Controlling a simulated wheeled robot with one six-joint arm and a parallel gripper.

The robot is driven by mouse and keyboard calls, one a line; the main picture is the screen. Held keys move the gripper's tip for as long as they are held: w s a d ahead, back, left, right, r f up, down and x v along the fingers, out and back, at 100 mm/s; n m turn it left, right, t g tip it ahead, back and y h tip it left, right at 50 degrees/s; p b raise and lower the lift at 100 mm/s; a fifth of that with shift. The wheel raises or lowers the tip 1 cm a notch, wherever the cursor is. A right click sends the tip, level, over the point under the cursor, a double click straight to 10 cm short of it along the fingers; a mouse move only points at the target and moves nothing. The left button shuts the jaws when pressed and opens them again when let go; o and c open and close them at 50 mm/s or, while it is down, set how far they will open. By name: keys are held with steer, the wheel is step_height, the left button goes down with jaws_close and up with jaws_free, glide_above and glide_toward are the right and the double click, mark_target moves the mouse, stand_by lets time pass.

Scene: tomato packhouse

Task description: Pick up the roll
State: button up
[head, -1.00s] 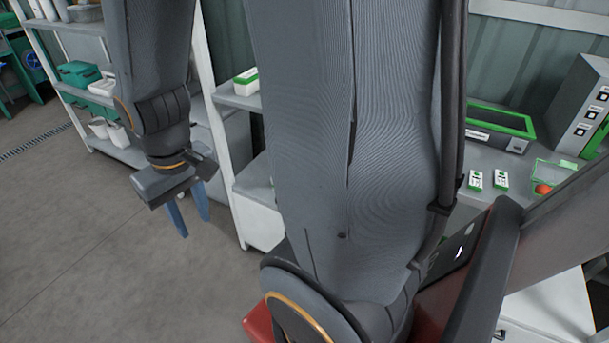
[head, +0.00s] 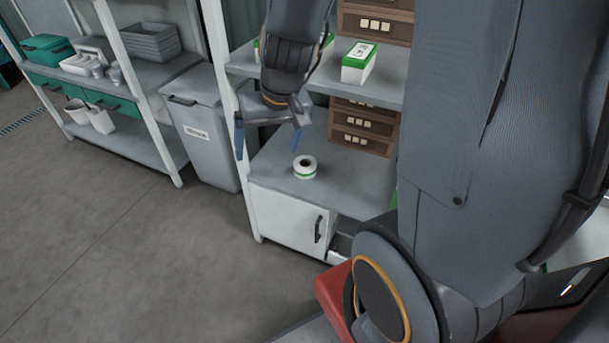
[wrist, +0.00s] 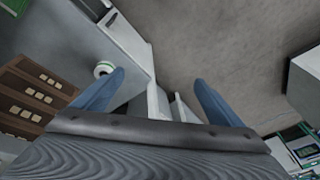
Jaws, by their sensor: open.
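A green and white box (head: 358,64) stands on the shelf above. Brown drawer units (head: 364,128) stand behind the roll. A white cabinet with a dark handle (head: 285,216) is below it. A grey bin (head: 208,135) stands left of a white rack post (head: 222,100). The floor in front is clear.

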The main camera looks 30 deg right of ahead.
steer(key=w+d+f+m+t+h+b, duration=0.1)
steer(key=w+d+f+m+b, duration=0.15)
steer(key=w+f+b, duration=0.35)
steer(key=w+d+f+m+t+h+b, duration=0.1)
steer(key=w+d+f+b, duration=0.35)
steer(key=w+f, duration=0.2)
steer(key=m+h+b, duration=0.3)
steer(key=b, duration=0.9)
glide_toward(305, 164)
steer(key=shift+s+a+r+g, duration=0.1)
steer(key=shift+a+r+g, duration=0.2)
steer(key=shift+a, duration=0.1)
steer(key=shift+d+f+b, duration=0.45)
steer(key=shift+f+b, duration=0.2)
steer(key=shift+f, duration=0.15)
steer(key=b+x, duration=0.5)
steer(key=x, duration=0.2)
steer(key=shift+b, duration=0.4)
steer(key=shift+r, duration=0.1)
steer(key=c, duration=1.3)
steer(key=shift+r+p, duration=0.15)
steer(key=shift+p, duration=0.15)
